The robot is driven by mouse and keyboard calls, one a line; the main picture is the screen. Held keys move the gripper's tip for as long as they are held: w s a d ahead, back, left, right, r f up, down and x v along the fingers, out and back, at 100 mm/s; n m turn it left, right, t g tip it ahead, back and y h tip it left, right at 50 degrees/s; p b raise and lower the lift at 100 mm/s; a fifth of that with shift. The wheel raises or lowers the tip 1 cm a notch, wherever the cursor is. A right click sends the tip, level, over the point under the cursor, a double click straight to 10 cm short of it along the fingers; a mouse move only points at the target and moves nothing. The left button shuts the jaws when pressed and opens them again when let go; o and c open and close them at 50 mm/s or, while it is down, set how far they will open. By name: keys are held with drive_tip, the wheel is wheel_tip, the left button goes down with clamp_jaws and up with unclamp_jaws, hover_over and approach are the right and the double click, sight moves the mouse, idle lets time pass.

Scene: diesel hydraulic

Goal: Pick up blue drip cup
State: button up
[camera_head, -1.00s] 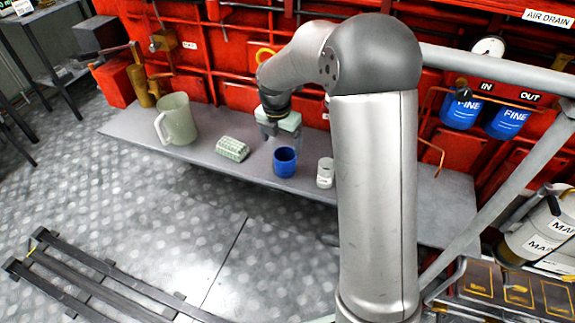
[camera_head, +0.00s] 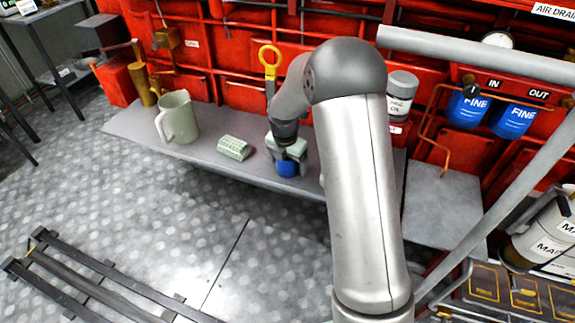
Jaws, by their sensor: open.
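The blue drip cup (camera_head: 287,168) stands on the grey bench (camera_head: 215,146). My gripper (camera_head: 287,158) is directly over it, and its pale body hides the cup's upper part. The gripper is open, with its fingers at or around the cup's top. I cannot tell whether they touch the cup.
A green ribbed block (camera_head: 234,148) lies on the bench left of the cup. A pale green jug (camera_head: 178,118) stands further left. A grey-white canister (camera_head: 399,96) shows behind my arm. Red machinery (camera_head: 225,55) with a yellow-ringed dipstick (camera_head: 270,62) backs the bench.

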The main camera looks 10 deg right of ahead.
drive_tip(key=c, duration=1.1)
drive_tip(key=shift+o, duration=0.2)
drive_tip(key=shift+r, duration=0.15)
